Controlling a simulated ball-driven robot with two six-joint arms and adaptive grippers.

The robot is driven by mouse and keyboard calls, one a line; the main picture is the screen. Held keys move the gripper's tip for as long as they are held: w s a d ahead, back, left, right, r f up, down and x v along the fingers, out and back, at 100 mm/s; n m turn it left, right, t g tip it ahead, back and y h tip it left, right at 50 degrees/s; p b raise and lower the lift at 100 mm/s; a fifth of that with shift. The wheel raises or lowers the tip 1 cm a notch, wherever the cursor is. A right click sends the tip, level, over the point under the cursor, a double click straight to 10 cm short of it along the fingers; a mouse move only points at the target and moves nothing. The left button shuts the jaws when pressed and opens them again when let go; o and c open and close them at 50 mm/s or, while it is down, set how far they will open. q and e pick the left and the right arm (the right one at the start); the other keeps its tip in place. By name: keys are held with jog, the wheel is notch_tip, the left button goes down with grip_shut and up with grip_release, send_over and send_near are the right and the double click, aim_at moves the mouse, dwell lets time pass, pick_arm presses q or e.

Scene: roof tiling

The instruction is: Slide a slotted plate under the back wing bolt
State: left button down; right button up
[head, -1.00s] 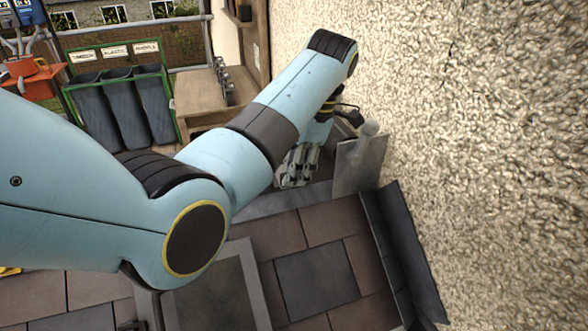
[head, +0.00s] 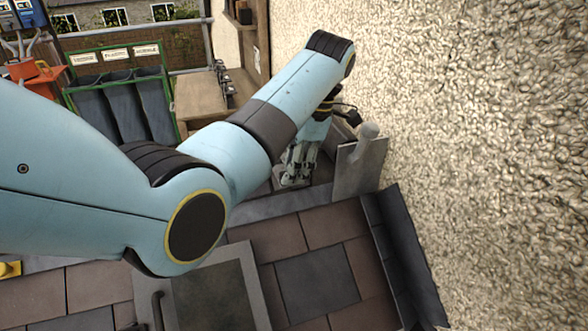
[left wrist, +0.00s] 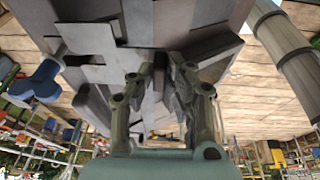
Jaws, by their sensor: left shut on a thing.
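My left gripper (head: 297,168) is low beside the rough wall, past my forearm. In the left wrist view its jaws (left wrist: 168,75) are shut on a thin grey slotted plate (left wrist: 92,42), which sticks out to the left with its notched end. A blue wing bolt (left wrist: 40,80) shows just left of the plate; the two look close, but I cannot tell whether the plate is under the bolt. In the head view the held part is mostly hidden by the gripper and arm. My right gripper is not in view.
An upright grey metal piece (head: 358,168) stands beside the gripper, against the rough wall (head: 480,150). Dark flashing (head: 405,255) runs along the wall foot. Roof tiles (head: 315,280) and a roof window (head: 215,295) lie in front. Bins (head: 115,110) and a wooden bench (head: 200,95) stand behind.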

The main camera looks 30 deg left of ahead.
aim_at(282, 168)
pick_arm(q)
jog(key=shift+w+a, duration=0.1)
dwell(0.3)
jog(key=shift+w+a, duration=0.3)
jog(key=shift+a, duration=0.05)
jog(key=shift+w+a, duration=0.3)
dwell(0.9)
jog(key=shift+w+a, duration=0.25)
jog(key=shift+w+a, duration=0.1)
jog(key=shift+a, duration=0.05)
dwell(0.4)
jog(key=shift+w+a+f, duration=0.1)
jog(key=shift+w+a, duration=0.2)
jog(key=shift+a, duration=0.05)
jog(key=shift+w+a, duration=0.1)
jog(key=shift+a, duration=0.05)
dwell(0.4)
jog(key=shift+w+a+f+b, duration=0.15)
jog(key=shift+b, duration=0.15)
